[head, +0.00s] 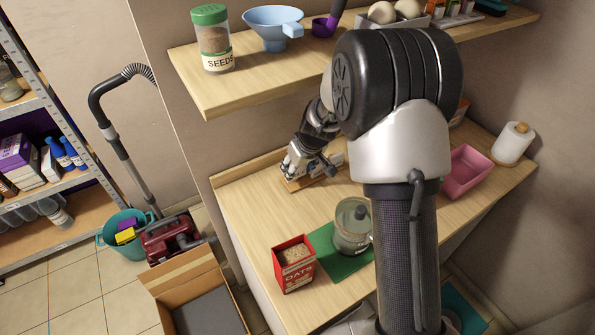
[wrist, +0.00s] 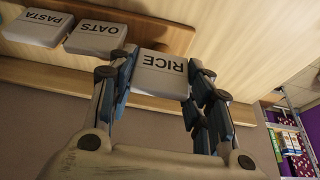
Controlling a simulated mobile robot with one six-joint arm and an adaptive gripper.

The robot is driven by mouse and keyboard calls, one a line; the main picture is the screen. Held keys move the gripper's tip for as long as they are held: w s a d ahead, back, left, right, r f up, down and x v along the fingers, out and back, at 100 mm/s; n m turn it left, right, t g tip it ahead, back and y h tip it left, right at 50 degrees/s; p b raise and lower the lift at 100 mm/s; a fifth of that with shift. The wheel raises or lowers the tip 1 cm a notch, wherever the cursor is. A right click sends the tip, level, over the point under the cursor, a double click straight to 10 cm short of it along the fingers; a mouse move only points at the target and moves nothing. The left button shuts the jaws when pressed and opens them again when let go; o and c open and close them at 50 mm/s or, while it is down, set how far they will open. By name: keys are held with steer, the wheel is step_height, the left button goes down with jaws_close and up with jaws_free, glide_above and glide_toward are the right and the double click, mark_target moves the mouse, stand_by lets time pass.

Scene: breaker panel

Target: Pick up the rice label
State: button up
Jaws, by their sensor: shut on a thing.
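The rice label (wrist: 160,77) is a white block with black "RICE" lettering, upside down in the wrist view. My gripper (wrist: 161,80) is shut on it, one finger at each side. In the head view my gripper (head: 312,168) is low over the back left of the wooden counter, and the rice label cannot be made out there. The oats label (wrist: 95,38) and pasta label (wrist: 40,27) are similar white blocks beside it in a row. I cannot tell whether the rice label touches the wood behind it.
A wooden shelf (head: 245,88) with a seeds jar (head: 213,40) and blue funnel (head: 272,27) hangs above my gripper. On the counter (head: 240,215) stand a red oats box (head: 294,263), a glass jar (head: 352,228) on a green mat and a pink bin (head: 468,170).

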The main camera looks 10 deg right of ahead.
steer(key=s+a+p, duration=0.1)
steer(key=s+a, duration=0.3)
steer(key=s+a+p, duration=0.1)
steer(key=s+a, duration=0.2)
steer(key=a, duration=0.2)
steer(key=s+a+p, duration=0.1)
steer(key=s+a, duration=0.3)
steer(key=shift+s+a+r, duration=0.15)
steer(key=shift+s+a, duration=0.2)
